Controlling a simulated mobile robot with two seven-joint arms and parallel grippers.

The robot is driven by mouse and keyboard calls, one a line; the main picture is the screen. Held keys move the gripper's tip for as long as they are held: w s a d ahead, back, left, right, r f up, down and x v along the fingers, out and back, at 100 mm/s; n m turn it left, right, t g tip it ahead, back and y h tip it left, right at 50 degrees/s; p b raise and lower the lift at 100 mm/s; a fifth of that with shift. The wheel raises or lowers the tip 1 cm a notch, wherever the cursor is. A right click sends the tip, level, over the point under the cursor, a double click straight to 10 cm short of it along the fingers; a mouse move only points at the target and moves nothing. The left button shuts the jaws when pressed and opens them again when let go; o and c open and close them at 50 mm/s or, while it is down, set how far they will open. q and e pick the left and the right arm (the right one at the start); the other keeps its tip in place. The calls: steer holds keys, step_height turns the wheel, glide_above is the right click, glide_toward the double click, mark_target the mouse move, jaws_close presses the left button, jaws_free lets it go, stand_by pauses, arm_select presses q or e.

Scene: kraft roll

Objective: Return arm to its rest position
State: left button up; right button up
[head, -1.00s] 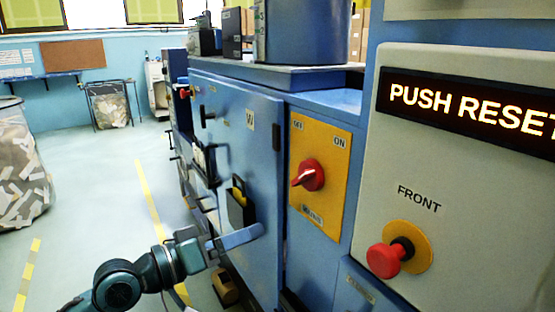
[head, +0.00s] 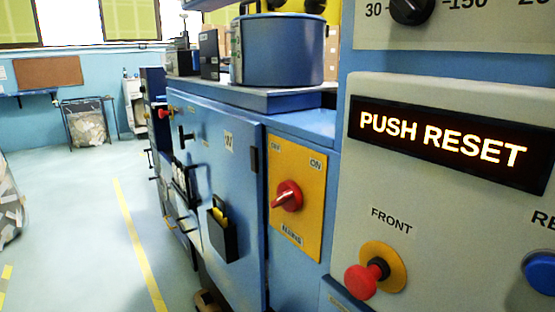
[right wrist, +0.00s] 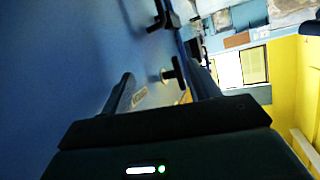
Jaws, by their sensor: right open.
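My right gripper (right wrist: 160,92) shows in the right wrist view with its two dark fingers spread apart and nothing between them. A blue surface fills the left of that view, with dark handle-like fittings (right wrist: 165,15) beyond the fingers. Neither arm shows in the head view now, so my left gripper is out of sight. In the head view the blue cabinet (head: 235,180) carries a yellow plate with a red rotary switch (head: 287,196) marked ON and OFF.
The grey panel at right has a lit "PUSH RESET" display (head: 440,143), a red FRONT button (head: 362,281) and a blue button (head: 540,272). A blue drum (head: 277,50) stands on the cabinet. The floor (head: 70,210) at left is open, with a yellow line (head: 138,245).

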arm_select(q)
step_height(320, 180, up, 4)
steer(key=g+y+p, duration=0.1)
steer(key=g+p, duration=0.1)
steer(key=p, duration=1.1)
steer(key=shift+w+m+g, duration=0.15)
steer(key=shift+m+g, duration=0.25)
arm_select(e)
step_height(320, 180, up, 4)
steer(key=g+h, duration=0.1)
steer(key=g, duration=0.1)
steer(key=shift+w+r+n+g, duration=0.1)
steer(key=shift+w+n+g, duration=0.05)
steer(key=shift+n+g, duration=0.25)
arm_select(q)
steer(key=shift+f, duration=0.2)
arm_select(e)
steer(key=shift+f, duration=0.25)
